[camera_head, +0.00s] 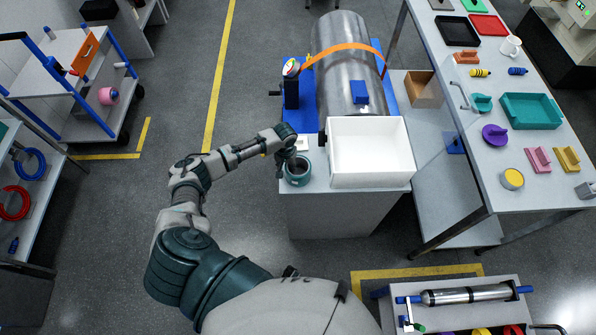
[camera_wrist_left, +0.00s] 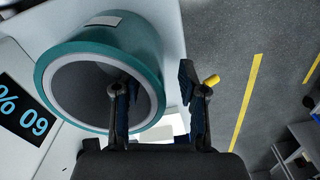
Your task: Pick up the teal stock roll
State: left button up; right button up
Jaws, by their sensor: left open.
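The teal stock roll (camera_head: 298,181) stands upright at the front left of the grey bench, beside a white bin. In the left wrist view the roll (camera_wrist_left: 150,50) fills the upper left as a teal ring with a greyish hollow inside. My left gripper (camera_head: 297,163) is above the roll, open. In the left wrist view its fingers (camera_wrist_left: 158,98) are apart, one across the roll's opening and the other outside its rim. Whether either finger touches the wall I cannot tell. My right gripper is in neither view.
The white bin (camera_head: 370,181) stands close on the right of the roll. A black display with blue digits (camera_wrist_left: 26,112) shows at left in the wrist view.

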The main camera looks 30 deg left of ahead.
pick_arm(q)
grip_shut()
dwell(0.4)
